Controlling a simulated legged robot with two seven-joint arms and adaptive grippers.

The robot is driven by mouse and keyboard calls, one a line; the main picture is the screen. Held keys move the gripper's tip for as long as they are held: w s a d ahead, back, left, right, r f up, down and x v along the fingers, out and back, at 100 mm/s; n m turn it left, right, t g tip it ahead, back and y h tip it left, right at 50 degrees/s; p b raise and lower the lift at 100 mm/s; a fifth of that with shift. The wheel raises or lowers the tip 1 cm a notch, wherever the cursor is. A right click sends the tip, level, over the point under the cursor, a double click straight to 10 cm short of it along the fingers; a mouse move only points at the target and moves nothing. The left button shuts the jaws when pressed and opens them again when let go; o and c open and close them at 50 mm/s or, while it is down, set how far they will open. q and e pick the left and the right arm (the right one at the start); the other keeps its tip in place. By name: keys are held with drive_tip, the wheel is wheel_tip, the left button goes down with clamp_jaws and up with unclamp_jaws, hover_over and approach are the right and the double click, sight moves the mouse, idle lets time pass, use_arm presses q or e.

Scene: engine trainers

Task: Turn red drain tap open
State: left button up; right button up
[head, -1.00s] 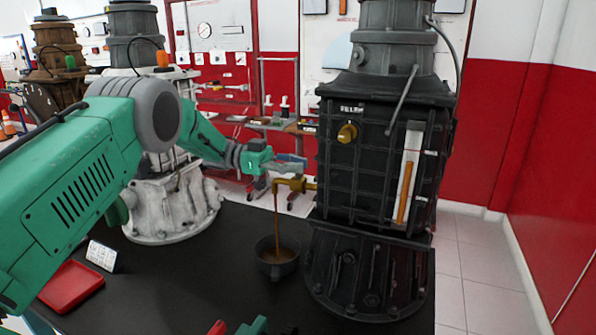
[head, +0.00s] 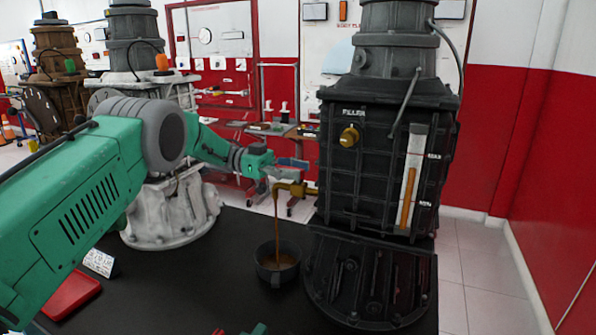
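A brass drain spout (head: 293,188) sticks out of the left side of the black gearbox housing (head: 370,190). Brown oil (head: 277,228) runs from it into a black cup (head: 264,273) on the table. My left gripper (head: 292,170) is right at the spout, just above it and overlapping it in the picture. Its fingers are too small and covered to tell whether they are open or shut, or touching the tap. I cannot make out a red tap handle; the gripper may hide it. Of my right gripper no fingers show.
A gauge with an orange column (head: 407,198) and a brass filler plug (head: 349,136) are on the housing's front. A white unit (head: 170,220) stands behind my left arm.

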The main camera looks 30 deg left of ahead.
sight(277, 166)
use_arm(q)
drive_tip(key=a, duration=0.8)
drive_tip(key=shift+d+f, duration=0.1)
drive_tip(key=shift+d, duration=0.15)
idle(0.4)
